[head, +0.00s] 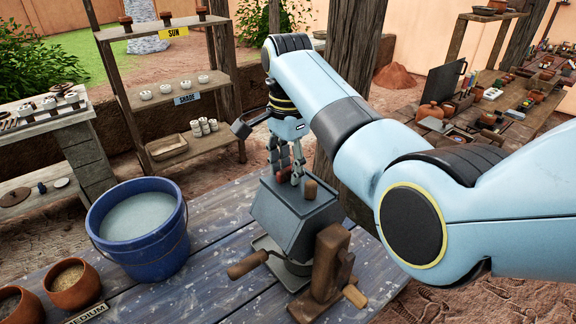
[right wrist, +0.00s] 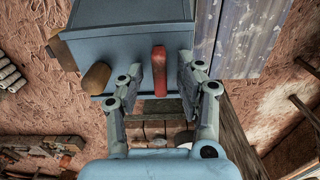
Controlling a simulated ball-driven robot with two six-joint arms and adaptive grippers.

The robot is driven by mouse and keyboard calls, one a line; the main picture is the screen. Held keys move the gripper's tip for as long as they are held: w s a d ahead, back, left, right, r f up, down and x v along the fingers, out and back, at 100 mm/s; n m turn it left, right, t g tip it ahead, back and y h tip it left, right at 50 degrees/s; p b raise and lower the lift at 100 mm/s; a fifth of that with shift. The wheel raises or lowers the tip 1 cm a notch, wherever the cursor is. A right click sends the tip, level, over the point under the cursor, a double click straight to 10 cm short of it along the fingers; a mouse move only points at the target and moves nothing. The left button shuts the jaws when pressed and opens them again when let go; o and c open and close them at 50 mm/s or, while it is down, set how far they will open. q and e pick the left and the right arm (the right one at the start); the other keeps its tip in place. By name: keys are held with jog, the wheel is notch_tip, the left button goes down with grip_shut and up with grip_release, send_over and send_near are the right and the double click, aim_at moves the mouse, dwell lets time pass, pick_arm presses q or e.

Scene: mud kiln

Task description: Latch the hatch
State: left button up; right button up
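The grey-blue machine (head: 297,213) stands on the plank table, with a wooden knob (head: 310,189) on its upper part. In the right wrist view, its box-shaped body (right wrist: 128,40) fills the top, with the wooden knob (right wrist: 95,78) at left and a red latch lever (right wrist: 160,70) near the middle. My right gripper (head: 286,172) is at the machine's far side. In the right wrist view, the right gripper (right wrist: 160,78) is open with one finger on each side of the red lever, and small gaps show. The hatch's seam is not clear. My left gripper is out of view.
A blue bucket of water (head: 140,228) stands left of the machine. Clay bowls (head: 72,284) are at lower left. A wooden crank handle (head: 248,264) and brown wooden block (head: 332,265) are close in front of the machine. A wooden post (head: 352,70) rises behind my right arm.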

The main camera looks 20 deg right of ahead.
aim_at(288, 168)
jog(key=shift+r, duration=0.15)
notch_tip(288, 168, up, 7)
jog(key=shift+r, duration=0.1)
dwell(0.3)
